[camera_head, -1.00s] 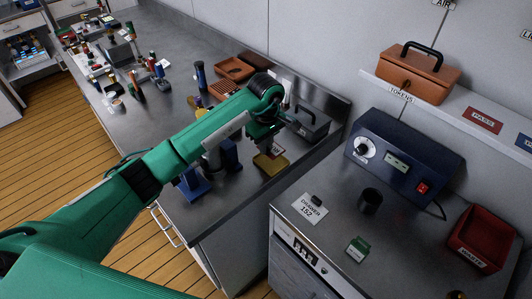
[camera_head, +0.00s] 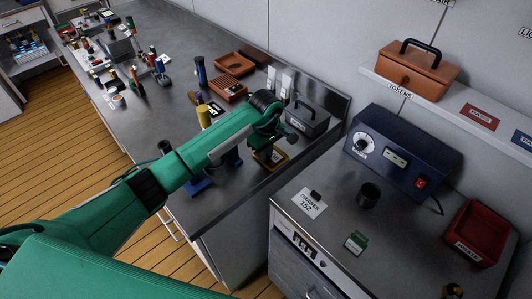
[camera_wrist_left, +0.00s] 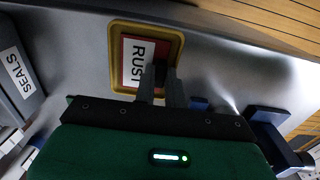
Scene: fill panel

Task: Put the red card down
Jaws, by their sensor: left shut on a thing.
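The red card (camera_wrist_left: 133,62) is white with a red border and the word RUST. In the left wrist view it shows inside the outline of a yellow tray (camera_wrist_left: 117,30), with its right part hidden by my fingers. My left gripper (camera_wrist_left: 160,78) is shut on the card at that side. Whether the card touches the tray floor I cannot tell. In the head view my left gripper (camera_head: 266,146) is just above the yellow tray (camera_head: 283,161) on the steel bench, and the arm covers part of it. My right gripper is not in view.
A grey SEALS box (camera_head: 307,119) stands just behind the tray. Blue stands (camera_head: 200,187) are beside my arm, and brown trays (camera_head: 229,88) lie further back. A separate cabinet at the right carries a blue instrument (camera_head: 403,155) and a red bin (camera_head: 481,233).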

